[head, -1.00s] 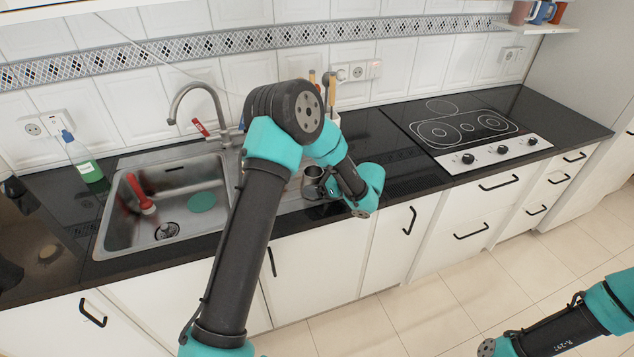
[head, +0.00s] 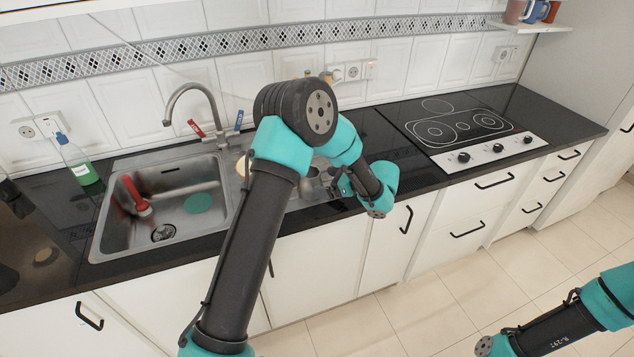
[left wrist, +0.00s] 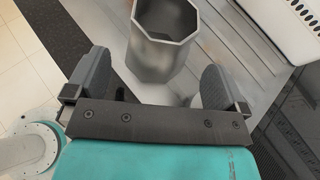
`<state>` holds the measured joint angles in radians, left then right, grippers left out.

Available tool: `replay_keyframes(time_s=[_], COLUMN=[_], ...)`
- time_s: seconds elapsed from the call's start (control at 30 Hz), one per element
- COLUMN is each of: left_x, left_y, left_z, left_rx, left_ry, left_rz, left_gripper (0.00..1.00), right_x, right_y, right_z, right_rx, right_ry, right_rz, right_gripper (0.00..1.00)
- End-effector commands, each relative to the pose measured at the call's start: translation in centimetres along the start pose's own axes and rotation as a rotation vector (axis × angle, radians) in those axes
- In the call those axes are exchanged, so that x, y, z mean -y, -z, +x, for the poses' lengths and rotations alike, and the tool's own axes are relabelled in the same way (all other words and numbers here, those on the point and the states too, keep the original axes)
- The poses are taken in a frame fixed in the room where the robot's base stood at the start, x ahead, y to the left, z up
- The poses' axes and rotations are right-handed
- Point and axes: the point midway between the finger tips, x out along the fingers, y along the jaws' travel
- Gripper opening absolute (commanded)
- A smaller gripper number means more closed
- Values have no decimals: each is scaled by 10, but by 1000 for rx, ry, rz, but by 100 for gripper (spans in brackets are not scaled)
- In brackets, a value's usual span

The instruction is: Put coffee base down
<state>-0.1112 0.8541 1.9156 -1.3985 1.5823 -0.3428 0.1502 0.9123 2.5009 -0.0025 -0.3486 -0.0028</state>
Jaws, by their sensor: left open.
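The coffee base (left wrist: 165,45) is an open-topped, faceted grey metal pot. It stands upright on the ribbed metal drainboard (left wrist: 110,22) beside the sink. In the head view the coffee base (head: 311,188) is partly hidden behind my left arm. My left gripper (left wrist: 153,85) is open, with its two fingers apart on either side of the near part of the coffee base in the wrist picture. I cannot tell whether a finger touches it. In the head view the left gripper (head: 340,186) is just right of the coffee base. My right gripper is out of frame.
The sink (head: 165,205) with a red brush (head: 137,197) lies left of my arm. A green soap bottle (head: 76,160) stands further left. The stovetop (head: 460,128) is at the right. The black counter between drainboard and stovetop is mostly clear.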

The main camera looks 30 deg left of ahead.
Motion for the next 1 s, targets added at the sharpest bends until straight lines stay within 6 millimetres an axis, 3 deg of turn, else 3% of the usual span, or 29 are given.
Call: replay_keyframes(time_s=[0.2, 0.4, 1.0], left_x=[0, 0, 0], left_y=[0, 0, 0], left_z=[-42, -64, -68], left_rx=[-1, -1, 0], left_ry=[2, 0, -1], left_rz=[0, -1, 1], left_gripper=[100, 100, 100], right_x=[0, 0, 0], right_y=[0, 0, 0], right_z=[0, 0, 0], right_rx=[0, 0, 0], right_ry=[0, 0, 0], right_rz=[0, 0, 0], right_gripper=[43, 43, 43])
